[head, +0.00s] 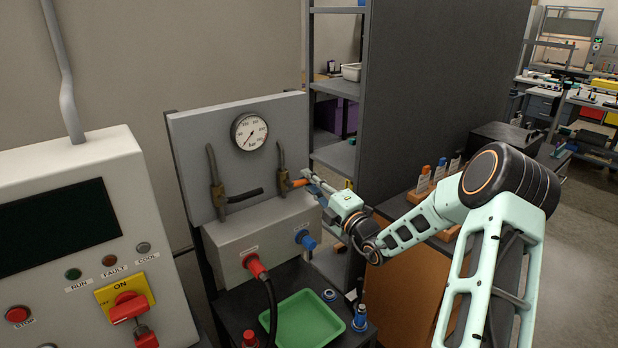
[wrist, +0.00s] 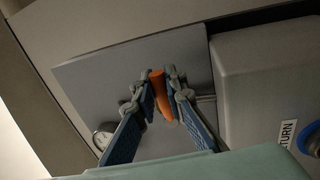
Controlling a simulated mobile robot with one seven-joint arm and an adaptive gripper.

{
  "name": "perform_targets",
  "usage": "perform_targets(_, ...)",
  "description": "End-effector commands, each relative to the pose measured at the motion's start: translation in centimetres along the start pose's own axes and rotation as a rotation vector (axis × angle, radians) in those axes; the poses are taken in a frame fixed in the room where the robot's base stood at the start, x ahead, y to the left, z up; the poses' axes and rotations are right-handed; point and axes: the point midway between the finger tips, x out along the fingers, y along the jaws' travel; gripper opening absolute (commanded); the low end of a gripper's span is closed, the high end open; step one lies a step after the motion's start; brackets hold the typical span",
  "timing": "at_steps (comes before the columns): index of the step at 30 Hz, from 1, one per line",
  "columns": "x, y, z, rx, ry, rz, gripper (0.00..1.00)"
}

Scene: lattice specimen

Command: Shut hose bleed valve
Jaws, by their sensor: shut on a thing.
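The bleed valve with an orange lever (head: 299,183) is on a brass body (head: 284,181) on a vertical hose stub, at the right of the grey panel (head: 190,132). The lever points sideways to the right, across the stub. My gripper (head: 309,181) reaches in from the right and is shut on the orange lever. In the wrist view, the lever (wrist: 159,97) shows between the two blue fingers of my gripper (wrist: 162,82). The fingers hide part of the lever, and the valve body is not clear there.
A second brass valve (head: 218,196) with a black lever (head: 245,195) stands to the left. A pressure gauge (head: 249,132) sits above. Below are a red hose coupling (head: 256,267), a blue return port (head: 306,239) and a green tray (head: 305,320). A dark cabinet side stands behind my arm.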

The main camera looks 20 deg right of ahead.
Motion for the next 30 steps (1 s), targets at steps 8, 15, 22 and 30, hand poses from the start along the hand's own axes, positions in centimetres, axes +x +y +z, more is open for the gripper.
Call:
perform_targets(8,-0.1,-0.2,0.0,0.007,-0.002,-0.003,0.0)
perform_targets(15,-0.1,-0.2,0.0,0.005,-0.001,-0.003,0.29)
perform_targets(22,-0.1,-0.1,0.0,0.004,-0.001,-0.002,0.29)
perform_targets(30,-3.2,-0.1,0.2,0.005,-0.004,-0.004,0.29)
